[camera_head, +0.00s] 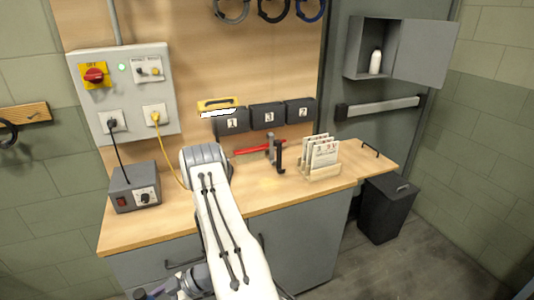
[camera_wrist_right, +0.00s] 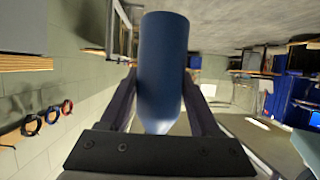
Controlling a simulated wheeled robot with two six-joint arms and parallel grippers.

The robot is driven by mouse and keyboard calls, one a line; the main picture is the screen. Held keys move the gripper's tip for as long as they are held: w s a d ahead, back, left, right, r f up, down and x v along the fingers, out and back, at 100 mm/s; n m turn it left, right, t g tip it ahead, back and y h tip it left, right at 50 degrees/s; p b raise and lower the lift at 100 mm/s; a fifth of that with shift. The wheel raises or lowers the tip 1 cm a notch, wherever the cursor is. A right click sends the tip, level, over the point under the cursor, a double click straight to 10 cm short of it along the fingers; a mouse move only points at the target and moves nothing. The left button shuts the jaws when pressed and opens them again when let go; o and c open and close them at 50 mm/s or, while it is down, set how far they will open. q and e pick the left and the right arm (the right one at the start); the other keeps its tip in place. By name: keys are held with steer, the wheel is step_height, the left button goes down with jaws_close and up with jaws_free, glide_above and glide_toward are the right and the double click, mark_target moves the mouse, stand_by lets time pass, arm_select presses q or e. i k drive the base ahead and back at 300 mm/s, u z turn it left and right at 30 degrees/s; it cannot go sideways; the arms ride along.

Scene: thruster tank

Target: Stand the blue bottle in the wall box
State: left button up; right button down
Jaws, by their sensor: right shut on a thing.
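The blue bottle (camera_wrist_right: 162,60) is between the two dark fingers of my right gripper (camera_wrist_right: 160,76) in the right wrist view. The fingers are shut on its sides. Its wide end is at the top of that picture and it narrows toward the gripper body. The grey wall box (camera_head: 358,48) is at the upper right in the head view. Its door (camera_head: 425,52) is swung open to the right. A small white bottle (camera_head: 375,62) stands upright inside it. The blue bottle cannot be made out clearly in the head view. My left gripper does not show.
The wooden bench (camera_head: 270,190) carries a card rack (camera_head: 322,170), a red-handled tool (camera_head: 260,149) and a grey power unit (camera_head: 135,190). A push bar (camera_head: 382,106) lies below the wall box. A dark bin (camera_head: 386,210) stands right of the bench.

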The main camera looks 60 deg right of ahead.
mark_target(358, 76)
steer(key=u, duration=2)
steer(key=k, duration=2.35)
steer(key=z, duration=2.65)
